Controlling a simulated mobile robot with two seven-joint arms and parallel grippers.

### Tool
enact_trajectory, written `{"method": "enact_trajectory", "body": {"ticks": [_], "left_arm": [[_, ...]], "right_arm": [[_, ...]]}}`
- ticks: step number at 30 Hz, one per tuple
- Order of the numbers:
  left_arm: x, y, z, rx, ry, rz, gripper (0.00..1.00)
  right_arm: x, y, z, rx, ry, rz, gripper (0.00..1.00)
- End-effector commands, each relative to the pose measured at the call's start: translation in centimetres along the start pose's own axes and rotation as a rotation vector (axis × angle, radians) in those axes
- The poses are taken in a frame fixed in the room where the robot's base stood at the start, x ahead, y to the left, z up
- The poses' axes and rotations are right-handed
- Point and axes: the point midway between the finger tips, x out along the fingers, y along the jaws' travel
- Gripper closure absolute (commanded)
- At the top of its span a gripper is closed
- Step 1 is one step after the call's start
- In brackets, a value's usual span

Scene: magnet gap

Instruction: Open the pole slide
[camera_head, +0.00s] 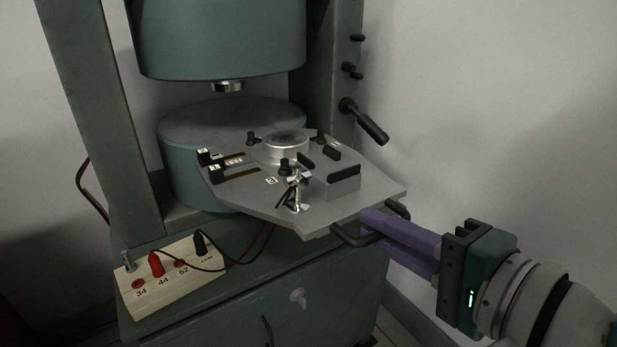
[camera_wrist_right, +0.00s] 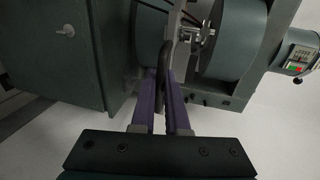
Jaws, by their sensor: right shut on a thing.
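The pole slide (camera_head: 240,195) is a grey metal plate between the two round teal magnet poles, its near part sticking out toward the lower right in the head view. A black bar handle (camera_head: 347,236) is on its front edge; the handle also shows in the wrist view (camera_wrist_right: 163,72). My right gripper (camera_head: 368,226) has purple fingers, shut on the handle; in the wrist view the fingers (camera_wrist_right: 166,85) lie on either side of it. The plate carries a round silver disc (camera_head: 285,145), black knobs and a small metal clamp (camera_head: 297,190). My left gripper is not in view.
A cream terminal panel (camera_head: 180,278) with red and black plugs and thin cables sits at the lower left. A black lever (camera_head: 364,121) sticks out from the right column. The teal cabinet (camera_head: 290,285) stands below the plate. Open floor and white wall lie to the right.

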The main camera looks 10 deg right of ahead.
Motion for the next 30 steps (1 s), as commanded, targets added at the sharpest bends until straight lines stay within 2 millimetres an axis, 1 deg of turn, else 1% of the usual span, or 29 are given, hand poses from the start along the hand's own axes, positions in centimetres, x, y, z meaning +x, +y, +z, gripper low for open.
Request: {"method": "enact_trajectory", "body": {"ticks": [1, 3, 9, 22, 23, 30], "left_arm": [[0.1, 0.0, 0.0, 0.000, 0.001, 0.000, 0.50], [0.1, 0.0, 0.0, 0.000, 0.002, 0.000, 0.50], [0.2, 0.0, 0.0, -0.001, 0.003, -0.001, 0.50], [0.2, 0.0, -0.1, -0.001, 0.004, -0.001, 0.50], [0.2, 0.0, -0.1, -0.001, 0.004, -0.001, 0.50], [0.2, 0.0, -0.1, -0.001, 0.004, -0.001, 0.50]], "right_arm": [[-0.7, 0.1, 0.0, -0.002, 0.000, -0.001, 1.00], [-1.4, 0.3, 0.0, -0.001, -0.001, -0.001, 1.00], [-2.6, 0.5, 0.0, -0.001, 0.000, -0.003, 1.00], [-2.9, 0.5, 0.0, -0.001, 0.000, -0.003, 1.00], [-2.9, 0.5, 0.0, -0.001, 0.000, -0.003, 0.87], [-2.8, 0.6, 0.0, 0.000, 0.000, -0.002, 0.60]]}}
